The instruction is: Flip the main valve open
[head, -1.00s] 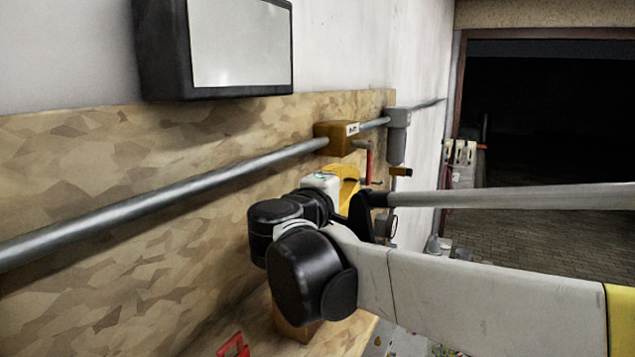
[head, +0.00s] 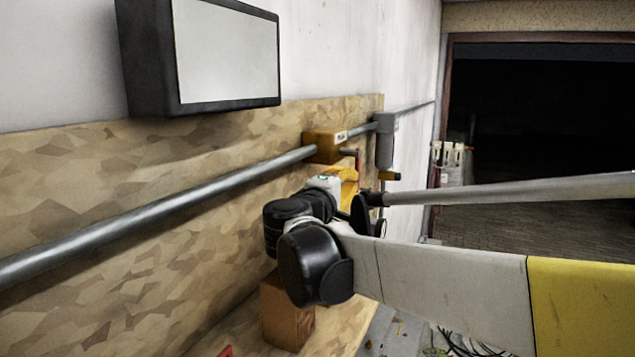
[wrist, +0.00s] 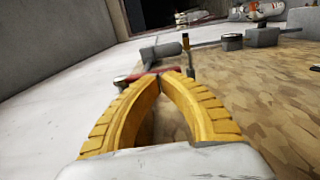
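The main valve looks like the orange-brown block (head: 325,147) with a white label, set on the grey wall pipe (head: 220,183). A red handle (head: 358,159) hangs at its right side. My gripper (wrist: 161,75) has yellow, ribbed, curved fingers, and their tips come together in the wrist view. The red handle also shows in the wrist view (wrist: 133,77), running across just at the fingertips. I cannot tell whether the tips touch or pinch it. In the head view the gripper is just below the valve, partly hidden by my wrist.
A black-framed white panel (head: 228,55) is above on the wall. A wooden block (head: 287,318) stands below my wrist. Dark open space lies at the right.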

